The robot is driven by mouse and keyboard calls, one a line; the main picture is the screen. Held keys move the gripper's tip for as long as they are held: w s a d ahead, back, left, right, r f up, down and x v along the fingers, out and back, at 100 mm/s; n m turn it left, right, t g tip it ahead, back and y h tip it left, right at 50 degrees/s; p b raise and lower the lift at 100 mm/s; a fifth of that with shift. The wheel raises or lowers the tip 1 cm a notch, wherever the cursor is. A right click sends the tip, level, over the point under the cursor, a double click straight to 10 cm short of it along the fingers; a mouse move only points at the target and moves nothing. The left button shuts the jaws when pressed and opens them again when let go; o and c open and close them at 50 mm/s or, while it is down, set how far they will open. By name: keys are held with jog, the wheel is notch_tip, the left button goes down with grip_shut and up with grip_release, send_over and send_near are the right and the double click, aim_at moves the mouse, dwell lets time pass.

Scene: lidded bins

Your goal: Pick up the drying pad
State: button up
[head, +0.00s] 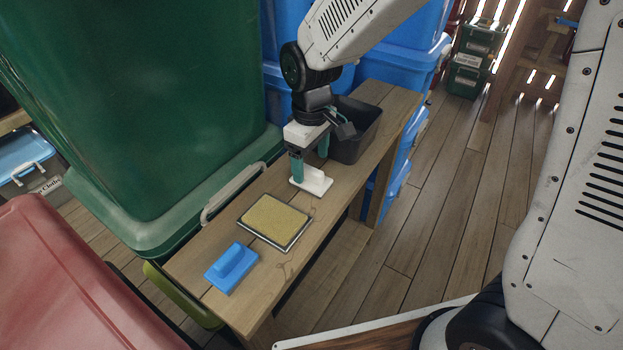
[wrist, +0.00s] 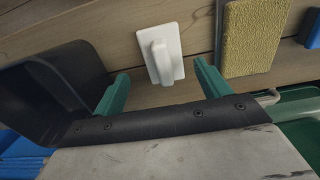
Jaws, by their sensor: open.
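A flat tan, rough-topped pad with a dark edge (head: 274,221) lies on the wooden bench; part of it shows at the upper right in the wrist view (wrist: 254,35). A white block with a raised handle (head: 312,182) stands behind it, and a blue handled block (head: 232,267) lies in front. Which of these is the drying pad I cannot tell for sure. My gripper (head: 310,160) is open and empty, its teal fingers pointing down at the white block. In the wrist view the white block (wrist: 161,53) lies beyond and between the fingertips.
A dark open bin (head: 356,135) stands at the bench's far end, close by my gripper. A large green bin (head: 150,110) borders the bench on the left, with blue bins behind. A red lid (head: 60,285) is at lower left.

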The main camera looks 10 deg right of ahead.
aim_at(311, 168)
jog(key=f, duration=0.4)
jog(key=shift+s+f, duration=0.1)
jog(key=shift+s, duration=0.25)
jog(key=c, duration=1.1)
jog(key=shift+o, duration=0.2)
jog(key=shift+r, duration=0.7)
notch_tip(311, 168, up, 2)
jog(key=shift+w+r, duration=0.1)
jog(key=shift+r, duration=0.05)
jog(key=s+a+r, duration=0.1)
jog(key=s, duration=1.5)
jog(key=shift+r, duration=0.2)
